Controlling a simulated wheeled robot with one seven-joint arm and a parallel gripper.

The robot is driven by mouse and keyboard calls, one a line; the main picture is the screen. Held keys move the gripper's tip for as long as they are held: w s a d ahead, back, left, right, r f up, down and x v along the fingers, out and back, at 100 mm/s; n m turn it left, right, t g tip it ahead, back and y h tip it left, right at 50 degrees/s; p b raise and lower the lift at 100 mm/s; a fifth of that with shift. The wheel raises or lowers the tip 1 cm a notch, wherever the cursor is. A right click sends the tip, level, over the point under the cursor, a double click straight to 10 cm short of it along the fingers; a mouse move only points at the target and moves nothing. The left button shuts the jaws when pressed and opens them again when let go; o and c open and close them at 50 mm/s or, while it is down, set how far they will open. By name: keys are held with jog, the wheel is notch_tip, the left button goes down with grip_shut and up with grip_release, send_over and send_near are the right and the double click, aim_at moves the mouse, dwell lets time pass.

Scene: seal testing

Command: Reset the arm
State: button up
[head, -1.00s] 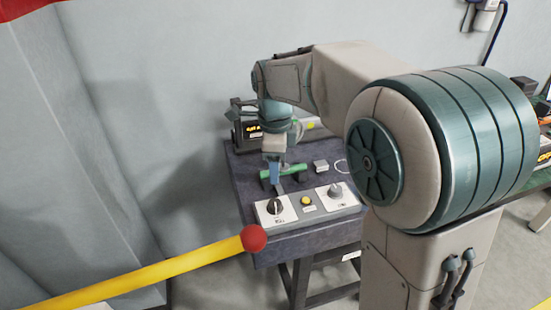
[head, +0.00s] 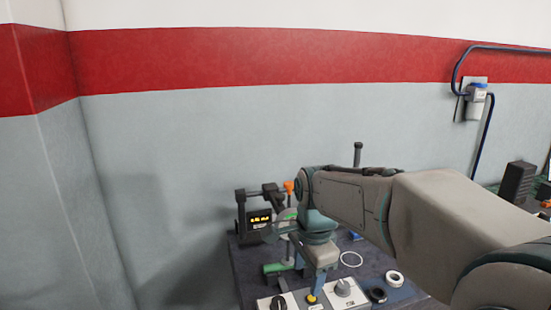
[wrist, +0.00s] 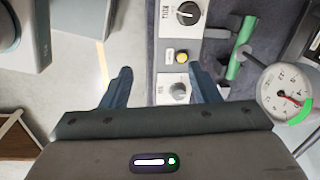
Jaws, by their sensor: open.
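My gripper (head: 316,284) hangs over the control panel at the front of the dark bench. In the wrist view, my gripper (wrist: 161,86) has its two blue fingers wide apart with nothing between them. The panel (head: 328,300) carries dark knobs and a yellow button; in the wrist view the yellow button (wrist: 182,57) and a knob (wrist: 179,91) lie beside the right finger. A green handle (head: 274,269) is left of my gripper in the head view; it also shows in the wrist view (wrist: 239,50), apart from the fingers.
A dial gauge (wrist: 288,95) shows at the right of the wrist view. On the bench (head: 245,278) lie a thin white ring (head: 351,259), a white roll (head: 394,279) and a dark ring (head: 378,295). A display box (head: 259,219) stands at the back left. A wall is behind.

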jog(key=s+d+f+n, duration=0.2)
jog(key=s+d+n, duration=0.2)
jog(key=s+n, duration=0.2)
jog(key=s+d+f+n+t, duration=0.1)
jog(key=s+d+f+n, duration=0.1)
jog(key=s+d+n, duration=0.2)
jog(key=s+n, duration=0.3)
jog(key=s, duration=0.1)
jog(key=shift+d+f+t, duration=0.15)
jog(key=shift+f+t, duration=0.15)
dwell(0.3)
